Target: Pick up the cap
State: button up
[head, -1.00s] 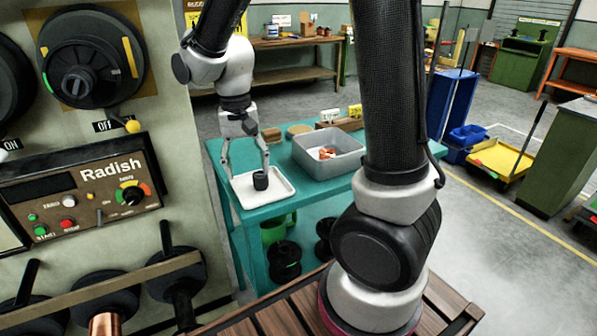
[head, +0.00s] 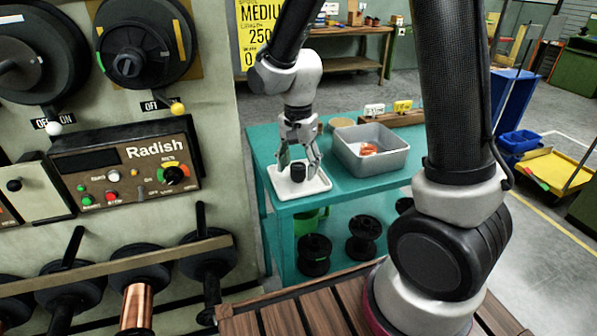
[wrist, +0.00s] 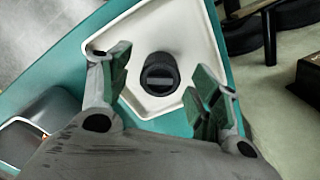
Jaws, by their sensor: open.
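The cap is a small black round piece (head: 298,172) on a white tray (head: 314,187) at the near left corner of the teal table. In the wrist view the cap (wrist: 159,73) stands on the white tray (wrist: 185,22) with a bar-like mark on its top. My gripper (head: 299,162) is above the tray with its fingers on either side of the cap. In the wrist view my gripper (wrist: 158,88) is open, its green-padded fingers apart and clear of the cap.
A grey bin (head: 352,158) with orange-red items stands right of the tray on the teal table (head: 350,184). A control panel (head: 125,170) marked Radish and several spools are at the left. Black spools (head: 314,254) sit on the lower shelf.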

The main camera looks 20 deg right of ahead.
jog(key=shift+f, duration=0.8)
jog(key=c, duration=1.3)
jog(key=shift+r, duration=0.1)
